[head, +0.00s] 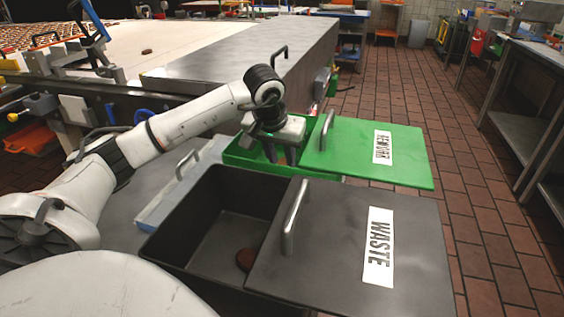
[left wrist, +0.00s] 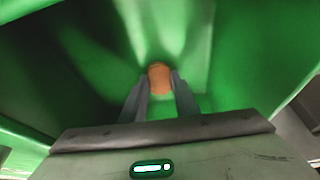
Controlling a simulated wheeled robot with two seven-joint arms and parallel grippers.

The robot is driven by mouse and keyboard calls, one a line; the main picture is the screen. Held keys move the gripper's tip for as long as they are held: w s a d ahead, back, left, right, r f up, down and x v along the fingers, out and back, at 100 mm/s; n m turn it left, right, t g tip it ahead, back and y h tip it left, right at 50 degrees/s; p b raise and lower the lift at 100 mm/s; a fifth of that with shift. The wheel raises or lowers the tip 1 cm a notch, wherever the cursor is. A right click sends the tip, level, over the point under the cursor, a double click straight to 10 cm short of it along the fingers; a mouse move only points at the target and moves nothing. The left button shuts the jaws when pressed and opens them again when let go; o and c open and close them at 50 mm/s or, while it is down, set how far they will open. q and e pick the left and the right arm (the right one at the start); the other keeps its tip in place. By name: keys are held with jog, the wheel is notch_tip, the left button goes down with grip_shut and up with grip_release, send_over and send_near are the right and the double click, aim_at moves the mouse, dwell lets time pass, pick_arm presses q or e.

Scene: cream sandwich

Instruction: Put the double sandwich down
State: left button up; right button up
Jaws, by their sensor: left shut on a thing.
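My left gripper (left wrist: 160,92) is shut on the double sandwich (left wrist: 159,76), a rounded orange-brown piece between the fingertips in the left wrist view. Green walls surround it there. In the head view my left gripper (head: 281,157) points down into the green rework bin (head: 240,158), left of its lid (head: 375,150) marked REWORK. The sandwich is hidden in the head view by the gripper and bin. I cannot tell whether the sandwich touches the bin's floor. My right gripper is not in view.
Metal handles (head: 294,215) stick up from the lids. A conveyor (head: 160,50) and steel cover (head: 245,55) lie behind.

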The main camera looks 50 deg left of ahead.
pick_arm(q)
jog(key=shift+f, duration=0.1)
jog(key=shift+f, duration=0.15)
jog(key=o, duration=1)
jog(key=shift+r, duration=0.65)
jog(key=p+v, duration=0.1)
jog(key=v, duration=1)
jog(key=shift+s+d+p, duration=0.15)
jog(key=shift+s+p, duration=0.05)
jog(key=shift+p, duration=0.1)
